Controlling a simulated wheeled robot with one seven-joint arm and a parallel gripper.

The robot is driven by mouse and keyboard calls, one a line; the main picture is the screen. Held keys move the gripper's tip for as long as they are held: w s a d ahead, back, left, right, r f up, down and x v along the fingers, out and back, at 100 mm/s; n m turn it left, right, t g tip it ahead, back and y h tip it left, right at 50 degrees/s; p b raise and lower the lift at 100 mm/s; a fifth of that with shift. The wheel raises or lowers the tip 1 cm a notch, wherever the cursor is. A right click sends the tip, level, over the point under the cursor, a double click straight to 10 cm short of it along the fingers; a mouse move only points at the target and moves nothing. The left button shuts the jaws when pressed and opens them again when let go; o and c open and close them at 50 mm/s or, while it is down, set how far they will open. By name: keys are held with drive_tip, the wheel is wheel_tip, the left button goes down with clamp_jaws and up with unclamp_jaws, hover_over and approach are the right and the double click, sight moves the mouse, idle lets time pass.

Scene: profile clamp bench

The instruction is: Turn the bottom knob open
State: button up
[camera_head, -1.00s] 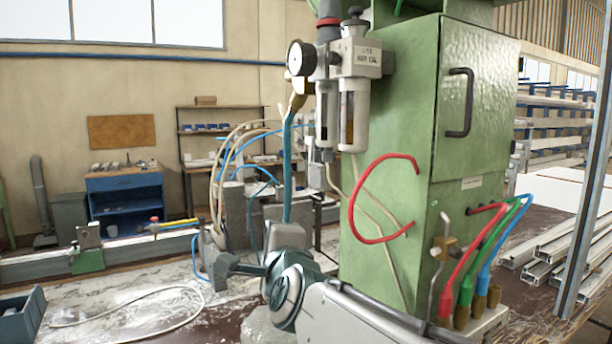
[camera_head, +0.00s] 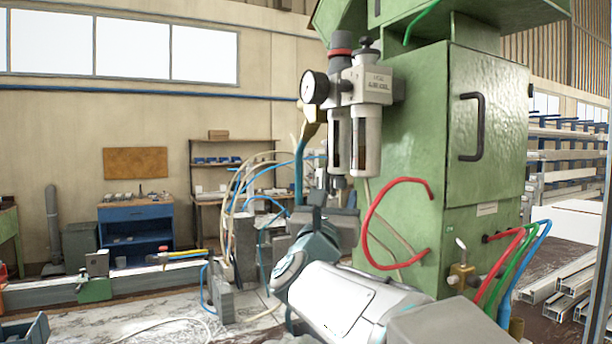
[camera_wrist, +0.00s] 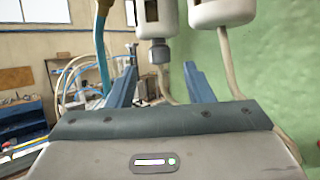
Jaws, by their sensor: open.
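The filter-regulator unit (camera_head: 352,90) is mounted at the left side of the green cabinet, with two bowls hanging down. The bottom knob (camera_wrist: 160,52) is a small dark grey ribbed piece under the left bowl (camera_wrist: 158,18). In the head view it is small and partly hidden near my gripper. My gripper (camera_wrist: 160,82) is open and empty, its two blue-grey fingers pointing up toward the bowls. In the wrist view the knob appears between the fingertips, and no contact shows. In the head view my gripper (camera_head: 333,198) is just below the bowls.
The green cabinet (camera_head: 410,150) stands close on the right. A red hose (camera_head: 368,215) loops from its side, and pale tubes run down beside the bowls. A blue hose (camera_wrist: 103,60) hangs to the left of the fingers. A bench (camera_head: 150,285) lies behind on the left.

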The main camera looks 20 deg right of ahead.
sight(342, 182)
drive_tip(key=p+x, duration=0.2)
drive_tip(key=x, duration=0.5)
drive_tip(key=shift+w+d, duration=0.1)
drive_tip(key=shift+w, duration=0.05)
drive_tip(key=c, duration=1)
